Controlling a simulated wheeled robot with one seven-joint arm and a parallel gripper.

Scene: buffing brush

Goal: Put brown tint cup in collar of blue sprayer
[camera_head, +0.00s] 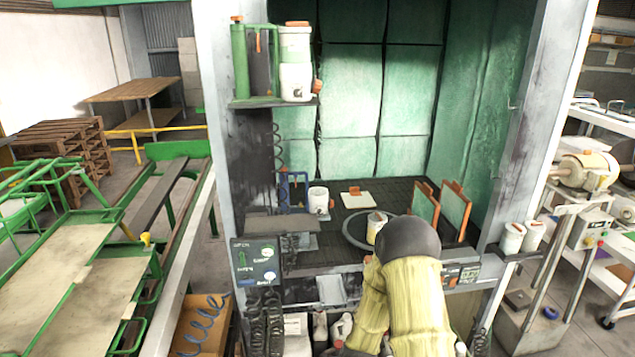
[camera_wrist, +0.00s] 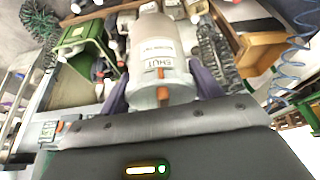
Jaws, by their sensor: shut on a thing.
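My gripper (camera_wrist: 162,84) is shut on a pale labelled cup (camera_wrist: 158,48), one finger on each side of it. In the head view the held cup (camera_head: 376,224) shows a brownish top and looks upright, at the left of my dark wrist over the booth's front. My fingers are mostly hidden there. A blue sprayer (camera_head: 293,190) stands farther back at the left in the booth, apart from the held cup. Its collar cannot be made out clearly. A white cup (camera_head: 318,200) with an orange part stands just right of the sprayer.
A round turntable (camera_head: 355,229) lies behind the held cup. Orange-clipped panels (camera_head: 455,210) stand at the right. A shelf (camera_head: 272,103) with a green cylinder (camera_head: 240,62) and white containers overhangs the left side. The dark grating between sprayer and turntable has some free room.

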